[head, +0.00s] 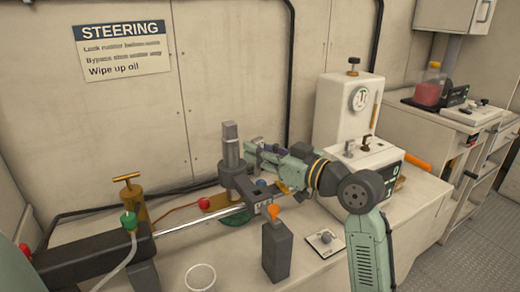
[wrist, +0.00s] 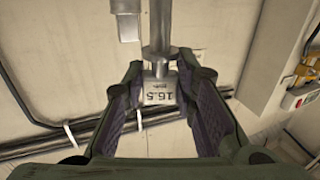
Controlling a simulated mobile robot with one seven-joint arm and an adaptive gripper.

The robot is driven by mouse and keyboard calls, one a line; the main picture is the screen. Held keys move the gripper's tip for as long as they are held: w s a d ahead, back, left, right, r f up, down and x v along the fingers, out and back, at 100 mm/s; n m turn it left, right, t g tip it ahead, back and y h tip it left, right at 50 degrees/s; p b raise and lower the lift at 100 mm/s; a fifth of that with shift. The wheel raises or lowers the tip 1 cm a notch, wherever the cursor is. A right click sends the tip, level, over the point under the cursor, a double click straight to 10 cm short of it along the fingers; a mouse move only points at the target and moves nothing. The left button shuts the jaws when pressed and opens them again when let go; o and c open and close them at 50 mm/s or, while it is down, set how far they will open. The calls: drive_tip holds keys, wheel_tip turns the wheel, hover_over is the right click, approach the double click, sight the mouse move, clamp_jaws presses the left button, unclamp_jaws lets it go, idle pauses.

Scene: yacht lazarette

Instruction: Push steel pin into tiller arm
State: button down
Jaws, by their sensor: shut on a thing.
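A bright steel pin with a collar (wrist: 158,53) shows in the wrist view, with a block marked 16.5 between my fingertips. The lettering reads upside down there. My gripper (wrist: 165,72) is shut on the pin at this block. In the head view my gripper (head: 250,160) reaches in from the right, close beside the upright grey post of the tiller arm (head: 232,178). The pin is hard to make out there, and I cannot tell whether it is in the hole.
A silver rod (head: 188,222) runs left to a dark cylinder (head: 100,258). A dark grey block with an orange top (head: 276,250) stands in front of my gripper. A white gauge cabinet (head: 345,112) stands behind right.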

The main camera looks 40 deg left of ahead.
drive_tip(key=shift+f+b, duration=1.45)
drive_tip(key=shift+f, duration=0.6)
drive_tip(key=shift+f+b, duration=2.4)
drive_tip(key=shift+f, duration=0.05)
drive_tip(key=shift+r, duration=0.25)
wheel_tip(320, 180, up, 4)
drive_tip(key=p, duration=0.3)
drive_tip(key=shift+f, duration=0.1)
idle(0.6)
drive_tip(key=shift+f+b, duration=0.15)
drive_tip(key=shift+b, duration=0.2)
idle(1.7)
